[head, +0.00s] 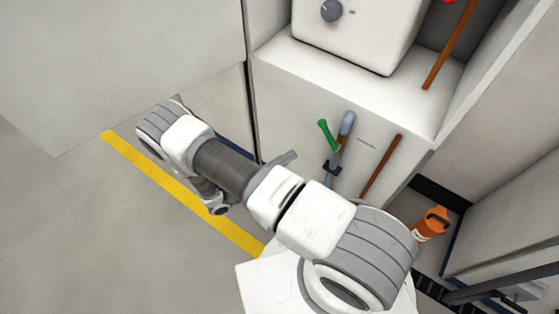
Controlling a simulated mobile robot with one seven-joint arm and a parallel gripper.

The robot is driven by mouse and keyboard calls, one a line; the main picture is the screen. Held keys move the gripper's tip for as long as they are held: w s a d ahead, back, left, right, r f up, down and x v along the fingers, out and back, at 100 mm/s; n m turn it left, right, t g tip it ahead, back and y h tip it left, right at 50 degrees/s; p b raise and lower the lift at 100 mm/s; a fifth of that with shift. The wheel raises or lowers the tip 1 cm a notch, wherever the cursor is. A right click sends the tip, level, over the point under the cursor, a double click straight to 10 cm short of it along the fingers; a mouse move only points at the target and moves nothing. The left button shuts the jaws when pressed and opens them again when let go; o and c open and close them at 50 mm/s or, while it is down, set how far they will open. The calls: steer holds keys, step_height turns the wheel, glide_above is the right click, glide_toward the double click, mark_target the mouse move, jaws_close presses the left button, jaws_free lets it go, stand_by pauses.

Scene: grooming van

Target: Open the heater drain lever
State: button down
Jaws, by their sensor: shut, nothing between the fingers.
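The green lever (327,135) stands up at a slant beside a grey-blue pipe (346,127) on the front of the white cabinet, below the heater. I take this as the drain lever. The white heater (357,30) sits on the shelf above. My arm reaches left and folds back under itself. My gripper (291,156) is mostly hidden behind the arm; a grey tip pokes out, shut and empty. It is left of the lever and lower in the picture, apart from it.
A copper pipe (381,165) runs down right of the lever. A dark clamp-like fitting (332,168) sits low on the pipe. An orange bottle (431,222) stands on the floor at right. A white panel (120,60) fills the upper left; floor with a yellow stripe (180,193) is clear.

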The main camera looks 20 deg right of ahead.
mark_target(326, 135)
steer(key=b+x, duration=0.1)
steer(key=x, duration=0.8)
steer(key=shift+r+m+p, duration=0.15)
steer(key=shift+m+p, duration=0.15)
steer(key=shift+m, duration=0.1)
steer(key=shift+s+d+r+y, duration=0.1)
steer(key=shift+y, duration=0.2)
steer(key=m+p, duration=0.1)
steer(key=s+d+r+m+g+y+p, duration=0.1)
steer(key=m+p, duration=0.1)
steer(key=m+g+y+p, duration=0.1)
steer(key=p, duration=0.1)
steer(key=shift+s+d+r+m, duration=0.2)
steer(key=shift+s+r+m, duration=0.15)
steer(key=shift+s+m, duration=0.05)
steer(key=shift+s+d, duration=0.1)
stand_by(0.5)
